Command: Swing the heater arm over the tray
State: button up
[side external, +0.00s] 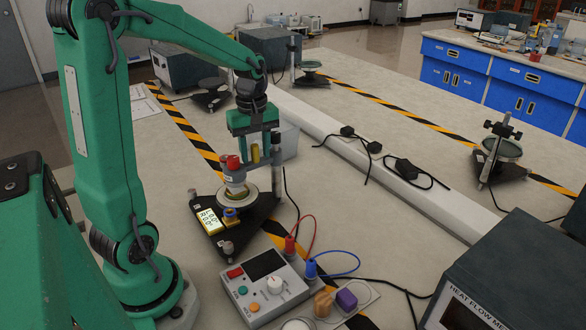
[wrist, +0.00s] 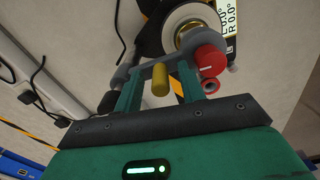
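The heater arm is a grey bar (wrist: 146,71) running from a post to a head with a red cap (wrist: 208,58); a yellow peg (wrist: 160,80) stands on the bar. In the side view, the red-capped head (side external: 232,162) appears above or close to a round pale tray (side external: 236,198) on a black triangular base. The wrist view shows a pale disc with a gold centre (wrist: 187,26) beside the head; exact alignment is unclear. My gripper (wrist: 160,88) is open, with one green finger on each side of the peg and visible gaps. The peg also shows in the side view (side external: 255,156).
A lit angle display (side external: 210,221) sits on the base. A control box (side external: 262,285) with red and blue leads stands in front. A white cable trunk (side external: 350,150) runs behind on the right. A dark heat flow meter (side external: 505,270) fills the right front.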

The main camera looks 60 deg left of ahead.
jog(key=shift+r, duration=3.8)
jog(key=s+d+m+t, duration=0.5)
jog(key=s+d+m, duration=0.5)
jog(key=d+m, duration=0.4)
jog(key=shift+s+d+m+t, duration=0.2)
jog(key=shift+d+m+t, duration=0.15)
jog(key=shift+m, duration=0.85)
jog(key=shift+o, duration=0.4)
